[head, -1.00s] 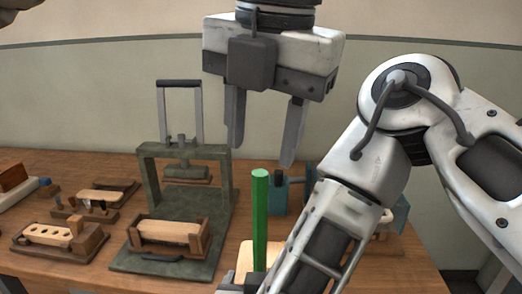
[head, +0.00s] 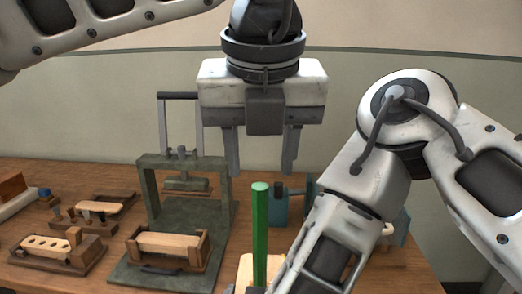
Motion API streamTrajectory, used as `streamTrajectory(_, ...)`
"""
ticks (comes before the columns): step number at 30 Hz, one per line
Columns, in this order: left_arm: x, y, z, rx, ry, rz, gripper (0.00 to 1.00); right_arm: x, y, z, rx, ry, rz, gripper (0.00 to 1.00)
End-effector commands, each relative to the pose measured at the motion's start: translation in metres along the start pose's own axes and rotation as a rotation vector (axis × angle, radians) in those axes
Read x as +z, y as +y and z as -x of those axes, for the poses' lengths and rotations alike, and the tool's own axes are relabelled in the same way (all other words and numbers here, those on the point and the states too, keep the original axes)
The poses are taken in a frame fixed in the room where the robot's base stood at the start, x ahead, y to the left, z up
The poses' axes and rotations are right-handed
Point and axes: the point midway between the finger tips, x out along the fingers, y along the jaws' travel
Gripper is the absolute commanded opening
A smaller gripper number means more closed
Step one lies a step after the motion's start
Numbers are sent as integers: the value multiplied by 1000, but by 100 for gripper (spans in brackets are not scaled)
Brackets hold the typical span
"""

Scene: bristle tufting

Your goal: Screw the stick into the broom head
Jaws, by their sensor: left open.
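The green stick (head: 260,235) stands upright near the middle of the bench. Its lower end is cut off or hidden at the bottom of the view. My left gripper (head: 261,172) points down with its two fingers apart, its tips just above the stick's top end and on either side of it. Nothing is between the fingers. Light wood (head: 244,268) shows beside the stick's lower part; I cannot tell whether it is the broom head. My right forearm comes down from the right; only a dark bit of what may be its gripper shows by the stick's foot.
A green-grey press (head: 185,215) stands left of the stick, with a wooden block (head: 168,243) in a cradle on its base. A holed wooden block (head: 47,246) sits in a holder at the left. A teal box (head: 283,210) stands behind the stick.

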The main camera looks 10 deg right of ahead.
Motion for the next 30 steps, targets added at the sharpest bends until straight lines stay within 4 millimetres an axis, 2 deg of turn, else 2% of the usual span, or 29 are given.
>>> streamTrajectory(9, -1, 0, -62, 2, 5, -1, 45, -1, 0, 0, 0, 3, -1, 14)
streamTrajectory(15, 0, 0, -90, 1, 2, 0, 45, -1, 0, 0, 0, 3, -1, 14)
streamTrajectory(21, 0, 0, -102, 0, 2, 0, 45, -1, 0, 0, 0, 3, -1, 14)
streamTrajectory(29, 0, 0, -102, 0, 1, 0, 45, -1, 0, 0, 0, 3, -1, 14)
streamTrajectory(30, 0, 0, -102, 1, 1, 0, 42, -1, 0, 0, 0, 3, -1, 14)
